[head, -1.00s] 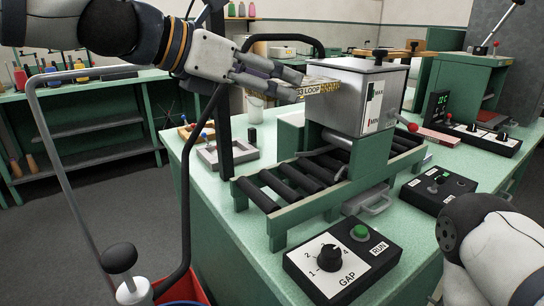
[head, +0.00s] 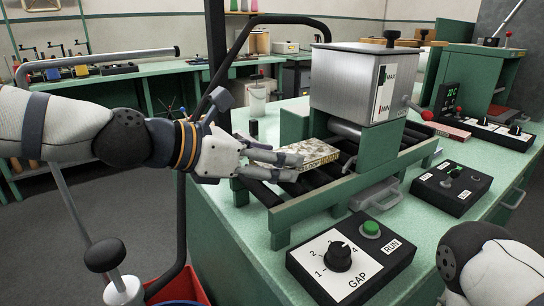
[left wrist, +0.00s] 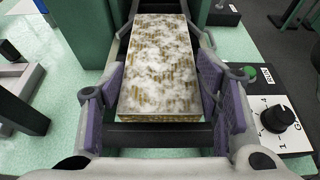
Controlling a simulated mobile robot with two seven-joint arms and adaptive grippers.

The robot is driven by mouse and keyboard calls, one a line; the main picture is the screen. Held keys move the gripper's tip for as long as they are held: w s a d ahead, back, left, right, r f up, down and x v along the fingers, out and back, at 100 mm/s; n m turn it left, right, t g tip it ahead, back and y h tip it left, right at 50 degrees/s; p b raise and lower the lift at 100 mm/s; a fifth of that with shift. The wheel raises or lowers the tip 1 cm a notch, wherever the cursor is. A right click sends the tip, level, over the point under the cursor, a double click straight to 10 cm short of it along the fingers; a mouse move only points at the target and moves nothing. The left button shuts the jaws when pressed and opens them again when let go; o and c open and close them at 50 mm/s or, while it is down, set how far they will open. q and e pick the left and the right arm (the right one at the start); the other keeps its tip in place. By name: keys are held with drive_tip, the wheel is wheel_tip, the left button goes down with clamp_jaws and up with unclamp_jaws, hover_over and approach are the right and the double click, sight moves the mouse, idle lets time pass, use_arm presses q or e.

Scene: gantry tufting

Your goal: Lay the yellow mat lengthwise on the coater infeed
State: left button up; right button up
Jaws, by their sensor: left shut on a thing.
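The yellow mat (head: 305,154) is a flat block with a mottled white and gold top and lettering on its edge. My left gripper (head: 290,167) is shut on it, with purple finger pads on both sides of the mat (left wrist: 160,62) in the left wrist view. The mat is at the coater infeed (head: 280,208), over its black rollers, with its long side along the rails and its far end towards the coater (head: 350,85). I cannot tell whether it rests on the rollers. My right gripper is out of view.
A control box with a GAP knob (head: 338,256) and green RUN button stands in front of the infeed. Another control box (head: 450,187) is to the right.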

use_arm(q)
drive_tip(key=shift+f, duration=0.55)
drive_tip(key=o, duration=1.2)
drive_tip(key=shift+c, duration=0.2)
drive_tip(key=shift+r, duration=0.15)
drive_tip(key=shift+s+a+r+p, duration=0.2)
drive_tip(key=shift+s+a+r, duration=0.1)
drive_tip(key=shift+a+r, duration=0.25)
drive_tip(key=shift+s+a+r+p, duration=0.15)
drive_tip(key=shift+s+a+r, duration=0.15)
drive_tip(key=shift+r, duration=0.4)
drive_tip(key=p+v, duration=0.2)
drive_tip(key=v, duration=0.7)
drive_tip(key=shift+s+a+f, duration=0.15)
drive_tip(key=shift+a+f, duration=0.05)
drive_tip(key=shift+a, duration=0.15)
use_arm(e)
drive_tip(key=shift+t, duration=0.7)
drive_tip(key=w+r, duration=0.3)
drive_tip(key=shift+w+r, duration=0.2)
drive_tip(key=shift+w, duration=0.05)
